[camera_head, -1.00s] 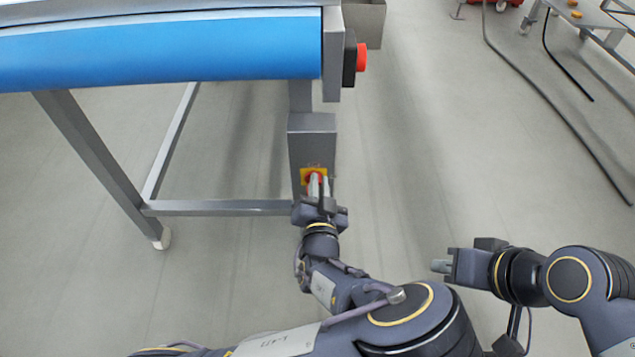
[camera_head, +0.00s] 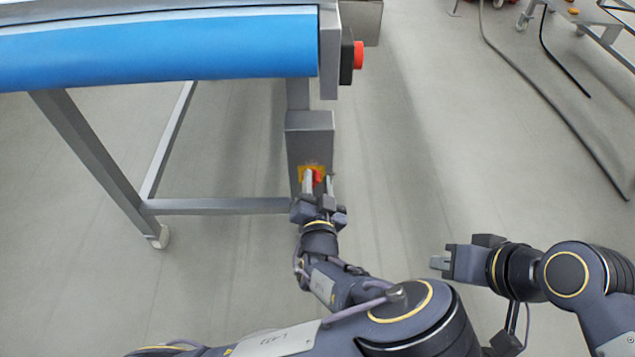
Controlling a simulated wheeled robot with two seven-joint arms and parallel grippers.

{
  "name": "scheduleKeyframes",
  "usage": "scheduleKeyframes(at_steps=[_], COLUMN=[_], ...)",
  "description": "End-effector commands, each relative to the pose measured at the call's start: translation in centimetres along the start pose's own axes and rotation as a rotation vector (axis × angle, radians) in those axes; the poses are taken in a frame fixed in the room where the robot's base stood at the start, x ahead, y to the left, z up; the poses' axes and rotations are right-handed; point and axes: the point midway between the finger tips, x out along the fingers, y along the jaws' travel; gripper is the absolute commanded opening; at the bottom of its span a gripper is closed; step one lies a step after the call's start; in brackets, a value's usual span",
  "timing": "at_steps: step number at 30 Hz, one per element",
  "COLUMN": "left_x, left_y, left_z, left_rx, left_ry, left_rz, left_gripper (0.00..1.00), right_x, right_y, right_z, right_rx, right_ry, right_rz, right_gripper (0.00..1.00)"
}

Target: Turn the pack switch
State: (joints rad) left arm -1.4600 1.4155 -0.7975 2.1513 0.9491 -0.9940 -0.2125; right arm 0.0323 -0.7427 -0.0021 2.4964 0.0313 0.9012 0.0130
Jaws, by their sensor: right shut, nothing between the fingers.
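The pack switch is a red rotary handle (camera_head: 317,175) on a yellow plate (camera_head: 304,170), on the front of a grey box (camera_head: 310,137) fixed to the conveyor leg. My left gripper (camera_head: 318,185) is in front of the switch with its fingers apart, one on each side of the red handle. I cannot tell whether either finger touches it. The fingers and gripper body hide the lower part of the plate and handle. My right gripper (camera_head: 438,265) is shut and empty, held over the floor at the right, well away from the box.
The conveyor's blue belt (camera_head: 160,48) and steel frame (camera_head: 175,206) are at the upper left. A red push button (camera_head: 358,55) sticks out from the conveyor's end above the box. Dark cables (camera_head: 520,85) lie on the floor at the right. The floor between is clear.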

Motion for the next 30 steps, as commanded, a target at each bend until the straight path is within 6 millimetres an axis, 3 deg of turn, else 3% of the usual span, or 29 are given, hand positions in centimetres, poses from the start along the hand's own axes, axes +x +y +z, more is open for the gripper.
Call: scheduleKeyframes(at_steps=[5, 12, 18, 27, 30], left_x=[-1.1, -5.2, -7.5, -7.8, -7.8], left_y=[0.0, 0.0, 0.0, 0.0, 0.0], left_z=[-0.1, -0.2, -0.1, 0.0, 0.1], left_rx=[0.0, 0.002, 0.001, 0.001, -0.005], left_ry=[0.001, 0.001, 0.0, 0.0, -0.009], left_rz=[0.002, 0.004, 0.002, 0.0, 0.002], left_gripper=[0.34, 0.34, 0.34, 0.34, 0.34], right_x=[-0.3, -1.1, -1.4, -1.4, -1.3], right_y=[-0.1, -0.5, -0.6, -0.6, -0.6], right_z=[-0.1, -0.6, -0.7, -0.7, -0.7], right_rx=[0.0, 0.0, 0.0, 0.0, -0.007], right_ry=[0.0, 0.0, 0.0, 0.0, -0.006], right_rz=[0.0, 0.0, 0.0, 0.0, 0.002], right_gripper=[0.0, 0.0, 0.0, 0.0, 0.1])
